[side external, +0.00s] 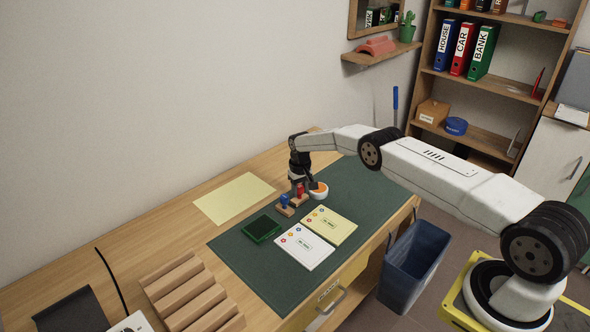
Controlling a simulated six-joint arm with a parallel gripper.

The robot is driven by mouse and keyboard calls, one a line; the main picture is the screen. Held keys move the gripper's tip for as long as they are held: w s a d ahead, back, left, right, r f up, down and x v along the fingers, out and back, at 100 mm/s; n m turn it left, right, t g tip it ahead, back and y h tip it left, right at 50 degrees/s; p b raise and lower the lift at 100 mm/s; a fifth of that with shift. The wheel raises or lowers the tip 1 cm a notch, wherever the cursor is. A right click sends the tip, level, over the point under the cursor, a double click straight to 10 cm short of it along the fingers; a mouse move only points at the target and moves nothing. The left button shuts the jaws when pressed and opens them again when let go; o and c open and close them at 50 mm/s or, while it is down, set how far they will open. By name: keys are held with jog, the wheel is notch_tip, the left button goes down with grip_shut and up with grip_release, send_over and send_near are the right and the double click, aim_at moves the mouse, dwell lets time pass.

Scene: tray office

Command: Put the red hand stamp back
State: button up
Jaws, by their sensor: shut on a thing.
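The red hand stamp (300,189) is at the wooden stamp holder (293,206) on the green desk mat. My gripper (299,179) points down directly over it and is shut on it. The jaws hide the upper part of the stamp. I cannot tell whether the stamp's base touches the holder. A blue hand stamp (284,200) stands in the holder just left of the red one.
A round white and orange item (319,190) sits close right of my gripper. A green ink pad (262,229), a white card (304,247) and a yellow card (330,225) lie nearby on the mat (250,265). A wooden slatted rack (190,295) stands at front left.

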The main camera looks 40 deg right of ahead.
aim_at(300, 186)
jog(key=shift+f, duration=0.15)
jog(key=o, duration=1)
notch_tip(300, 186, up, 12)
jog(key=shift+r, duration=0.2)
dwell(0.4)
dwell(0.5)
